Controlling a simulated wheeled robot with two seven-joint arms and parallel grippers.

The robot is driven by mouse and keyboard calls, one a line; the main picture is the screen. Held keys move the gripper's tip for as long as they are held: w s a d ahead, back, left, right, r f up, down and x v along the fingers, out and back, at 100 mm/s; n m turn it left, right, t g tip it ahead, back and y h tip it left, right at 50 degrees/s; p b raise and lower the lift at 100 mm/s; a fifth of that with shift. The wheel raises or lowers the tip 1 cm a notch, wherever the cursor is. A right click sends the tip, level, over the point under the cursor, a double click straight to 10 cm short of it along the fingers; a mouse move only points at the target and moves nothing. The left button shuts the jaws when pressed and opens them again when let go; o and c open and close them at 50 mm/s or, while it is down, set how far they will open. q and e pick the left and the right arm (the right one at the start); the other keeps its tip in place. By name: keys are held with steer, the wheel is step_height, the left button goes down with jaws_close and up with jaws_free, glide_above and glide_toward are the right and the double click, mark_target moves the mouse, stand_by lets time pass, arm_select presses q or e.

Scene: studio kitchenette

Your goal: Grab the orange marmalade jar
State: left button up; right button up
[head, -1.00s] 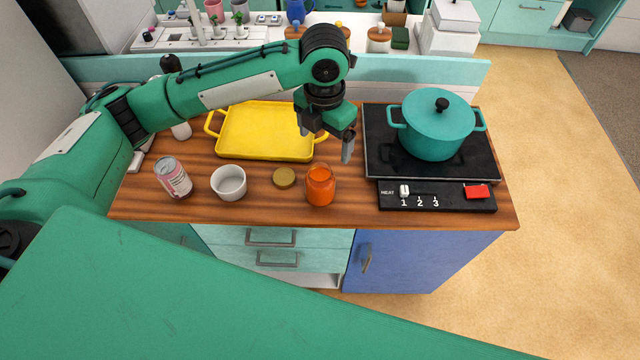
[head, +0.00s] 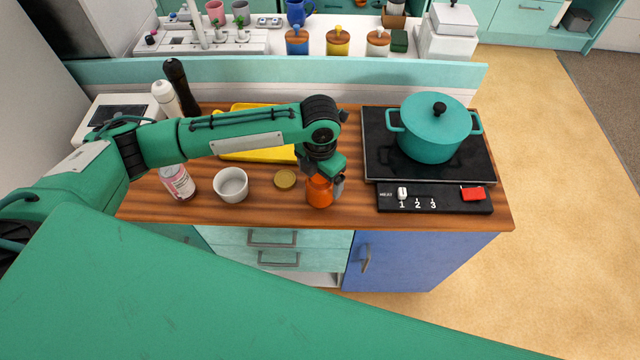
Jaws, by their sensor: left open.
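The orange marmalade jar (head: 319,194) stands upright on the wooden counter, near its front edge. A gold lid (head: 285,179) lies on the counter to its left. My left gripper (head: 323,186) is open at the jar, coming down from above and behind. One grey finger shows at the jar's right side; the other is hidden, so I cannot tell whether the fingers touch the glass. The gripper covers the jar's top. My right gripper is not in view.
A white bowl (head: 231,186) and a pink can (head: 177,182) stand to the left. A yellow tray (head: 262,155) lies behind, partly under my arm. A teal pot (head: 432,135) sits on the black hot plate (head: 376,166) to the right.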

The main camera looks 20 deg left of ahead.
arm_select(q)
steer(key=shift+f, duration=0.7)
steer(key=c, duration=1.3)
steer(key=shift+r, duration=0.1)
steer(key=shift+c, duration=0.8)
steer(key=shift+r, duration=0.1)
